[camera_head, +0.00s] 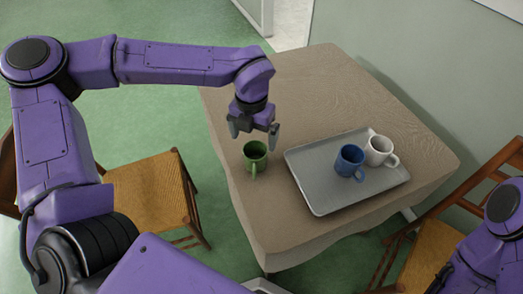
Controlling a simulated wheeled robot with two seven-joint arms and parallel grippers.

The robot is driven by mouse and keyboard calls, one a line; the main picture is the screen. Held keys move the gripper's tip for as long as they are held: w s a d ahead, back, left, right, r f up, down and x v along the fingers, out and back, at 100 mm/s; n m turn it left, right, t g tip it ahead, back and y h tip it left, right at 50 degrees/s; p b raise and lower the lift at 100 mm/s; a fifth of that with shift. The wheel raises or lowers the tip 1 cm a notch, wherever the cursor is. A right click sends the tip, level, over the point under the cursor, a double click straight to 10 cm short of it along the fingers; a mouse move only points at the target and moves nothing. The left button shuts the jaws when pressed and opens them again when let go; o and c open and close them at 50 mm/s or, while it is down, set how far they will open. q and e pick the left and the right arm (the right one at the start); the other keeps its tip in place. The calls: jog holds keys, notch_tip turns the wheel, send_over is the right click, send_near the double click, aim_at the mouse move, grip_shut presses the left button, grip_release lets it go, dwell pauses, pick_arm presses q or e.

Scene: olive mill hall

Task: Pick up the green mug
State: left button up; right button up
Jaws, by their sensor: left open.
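The green mug (255,152) stands upright near the left edge of the cloth-covered table (290,100). Its handle points toward the bottom of the picture. My left gripper (254,134) is open, with its fingers spread just above and behind the mug in the picture. I cannot tell whether a finger touches the mug, but nothing is between the fingers. My right arm shows at the lower right, and its gripper is out of the picture.
A grey tray (315,192) lies right of the green mug and holds a blue mug (349,160) and a white mug (379,150). The table's far part is bare. Wooden chairs stand left (155,190) and right (428,255) of the table. A wall (440,70) runs behind it.

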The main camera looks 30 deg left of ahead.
aim_at(254, 158)
pick_arm(q)
notch_tip(254, 158, down, 10)
jog(key=shift+r+p, duration=0.1)
jog(key=shift+p, duration=0.3)
jog(key=c, duration=1.2)
